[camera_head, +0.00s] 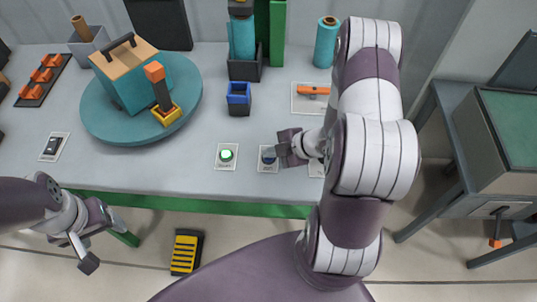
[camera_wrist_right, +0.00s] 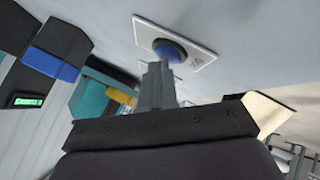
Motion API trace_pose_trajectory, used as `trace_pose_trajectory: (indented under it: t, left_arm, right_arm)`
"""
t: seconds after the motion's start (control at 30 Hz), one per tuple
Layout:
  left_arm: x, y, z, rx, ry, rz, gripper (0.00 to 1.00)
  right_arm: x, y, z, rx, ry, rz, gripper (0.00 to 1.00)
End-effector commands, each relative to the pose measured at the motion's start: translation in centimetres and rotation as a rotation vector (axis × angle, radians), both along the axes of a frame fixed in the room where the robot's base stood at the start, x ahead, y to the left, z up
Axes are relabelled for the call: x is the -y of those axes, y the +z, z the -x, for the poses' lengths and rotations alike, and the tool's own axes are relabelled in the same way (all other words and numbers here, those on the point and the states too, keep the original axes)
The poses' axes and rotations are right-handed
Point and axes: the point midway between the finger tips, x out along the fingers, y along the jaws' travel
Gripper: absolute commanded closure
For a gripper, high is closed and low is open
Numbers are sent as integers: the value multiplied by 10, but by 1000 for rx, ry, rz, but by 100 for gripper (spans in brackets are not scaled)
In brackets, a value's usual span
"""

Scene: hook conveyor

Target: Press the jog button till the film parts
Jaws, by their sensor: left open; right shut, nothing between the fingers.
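A round blue button (camera_head: 267,156) on a white plate sits near the table's front edge; its label is too small to read. In the right wrist view the blue button (camera_wrist_right: 170,50) lies just beyond my fingertips. My right gripper (camera_head: 274,154) is shut and empty, its tips right at this button; I cannot tell whether they touch it. A green button (camera_head: 226,155) is on the plate to its left. A teal-wrapped load (camera_head: 135,82) stands on a round teal turntable (camera_head: 100,120). A teal film roll (camera_head: 242,38) stands at the back. My left gripper (camera_head: 82,252) is open and empty off the front edge.
A blue-topped black block (camera_head: 239,98) stands behind the buttons. An orange-handled item (camera_head: 313,91) lies on a plate at back right. A spare teal roll (camera_head: 326,42) stands behind it. A switch plate (camera_head: 53,146) is at left. A yellow-black pedal (camera_head: 186,252) is on the floor.

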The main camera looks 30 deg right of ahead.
Motion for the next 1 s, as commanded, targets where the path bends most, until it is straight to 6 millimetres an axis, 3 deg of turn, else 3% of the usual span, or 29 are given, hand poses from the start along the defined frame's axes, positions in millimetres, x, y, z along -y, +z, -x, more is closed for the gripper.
trace_pose_trajectory:
  t: [0.27,0.67,1.0]
  left_arm:
    - [0,17,0,0,0,0,29]
    - [0,19,0,0,0,0,29]
    - [0,52,0,0,0,0,29]
  right_arm:
    - [0,16,0,-1,0,0,100]
    - [0,19,0,0,0,0,100]
    - [0,53,0,0,0,0,100]
